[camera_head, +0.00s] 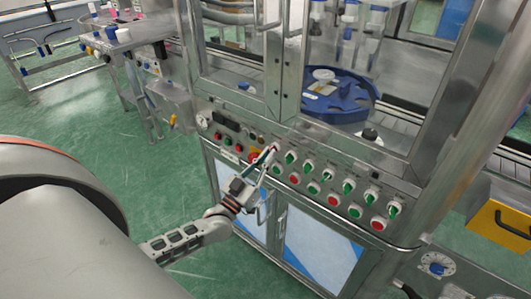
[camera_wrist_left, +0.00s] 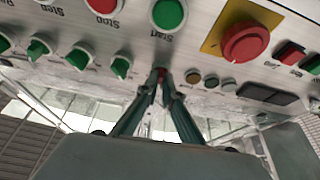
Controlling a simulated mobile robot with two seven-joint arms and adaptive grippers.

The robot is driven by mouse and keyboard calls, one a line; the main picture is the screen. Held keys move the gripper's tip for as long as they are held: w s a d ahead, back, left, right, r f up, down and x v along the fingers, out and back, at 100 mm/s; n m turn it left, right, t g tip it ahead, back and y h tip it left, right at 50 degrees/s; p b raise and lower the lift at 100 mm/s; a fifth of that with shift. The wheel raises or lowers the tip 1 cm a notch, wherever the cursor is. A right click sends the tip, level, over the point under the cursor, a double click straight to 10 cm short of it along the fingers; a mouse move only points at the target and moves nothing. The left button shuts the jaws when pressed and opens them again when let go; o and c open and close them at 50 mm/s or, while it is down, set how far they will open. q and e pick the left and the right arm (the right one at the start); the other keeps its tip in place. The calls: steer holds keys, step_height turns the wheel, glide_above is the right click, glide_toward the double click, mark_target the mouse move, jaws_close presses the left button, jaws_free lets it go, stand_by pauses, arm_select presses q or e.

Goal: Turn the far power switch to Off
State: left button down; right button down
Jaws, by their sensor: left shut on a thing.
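My right gripper is not in view.
A red emergency button on a yellow plate (camera_wrist_left: 245,42) sits close beside my fingers. Several green knobs and round red and green buttons line the panel. Above it are framed glass doors and a blue round fixture (camera_head: 340,97).

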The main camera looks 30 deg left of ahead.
arm_select(q)
steer(key=shift+d+r+n+g+y+p, duration=0.15)
steer(key=shift+n+y+p, duration=0.55)
steer(key=shift+n, duration=0.65)
steer(key=shift+f+n+g+y+p, duration=0.1)
steer(key=shift+n+y+p, duration=0.6)
steer(key=shift+n, duration=0.6)
steer(key=shift+d+r+n+g+y+p, duration=0.15)
steer(key=shift+n+y+p, duration=0.5)
steer(key=shift+n, duration=0.7)
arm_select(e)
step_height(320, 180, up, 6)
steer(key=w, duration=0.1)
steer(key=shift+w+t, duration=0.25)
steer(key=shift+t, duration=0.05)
arm_select(q)
steer(key=shift+f+y, duration=0.15)
steer(key=shift+y, duration=0.1)
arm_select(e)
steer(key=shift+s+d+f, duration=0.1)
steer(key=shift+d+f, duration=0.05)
arm_select(q)
steer(key=c, duration=2.2)
jaws_free()
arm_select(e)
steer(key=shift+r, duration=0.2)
arm_select(q)
steer(key=shift+s, duration=0.15)
